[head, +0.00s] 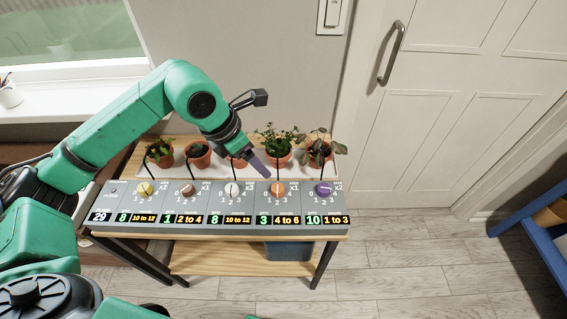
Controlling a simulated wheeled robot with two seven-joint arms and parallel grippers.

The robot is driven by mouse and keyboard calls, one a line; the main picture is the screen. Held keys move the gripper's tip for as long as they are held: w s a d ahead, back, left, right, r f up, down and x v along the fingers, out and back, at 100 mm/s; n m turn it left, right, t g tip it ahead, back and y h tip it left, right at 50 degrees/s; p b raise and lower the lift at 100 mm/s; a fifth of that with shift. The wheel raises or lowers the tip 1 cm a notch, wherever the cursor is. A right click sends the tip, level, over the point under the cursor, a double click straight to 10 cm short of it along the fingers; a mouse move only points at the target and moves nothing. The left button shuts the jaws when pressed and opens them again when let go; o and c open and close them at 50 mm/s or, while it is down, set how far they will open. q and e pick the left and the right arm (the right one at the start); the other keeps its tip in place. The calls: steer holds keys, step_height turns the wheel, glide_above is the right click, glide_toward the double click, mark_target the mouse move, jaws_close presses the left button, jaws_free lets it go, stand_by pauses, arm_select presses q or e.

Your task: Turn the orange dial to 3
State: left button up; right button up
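The orange dial (278,188) is on the grey control panel (215,228), second from the right, with small numbers around it. Its pointer is too small to read. The display below it shows a green 3 and "4 to 6" in yellow. My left gripper (264,172) reaches in over the panel's back edge, with its purple-grey fingertips just behind and left of the orange dial, apparently apart from it. The fingers look like one shape, so I cannot tell whether they are open. My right gripper is out of view.
Yellow (145,188), brown (188,190), white (232,190) and purple (323,188) dials share the panel. Several potted plants stand in a pale tray (322,172) behind it, with thin black tubes in front. A blue bin (290,251) is below.

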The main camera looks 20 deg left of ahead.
arm_select(q)
steer(key=p, duration=0.1)
glide_toward(277, 188)
steer(key=f, duration=0.1)
steer(key=x, duration=0.4)
steer(key=p+x, duration=0.1)
steer(key=x, duration=0.1)
steer(key=shift+w+d+f, duration=0.15)
steer(key=shift+w+d, duration=0.05)
steer(key=shift+w, duration=0.15)
steer(key=shift+d+f, duration=0.1)
steer(key=shift+f, duration=0.45)
jaws_close()
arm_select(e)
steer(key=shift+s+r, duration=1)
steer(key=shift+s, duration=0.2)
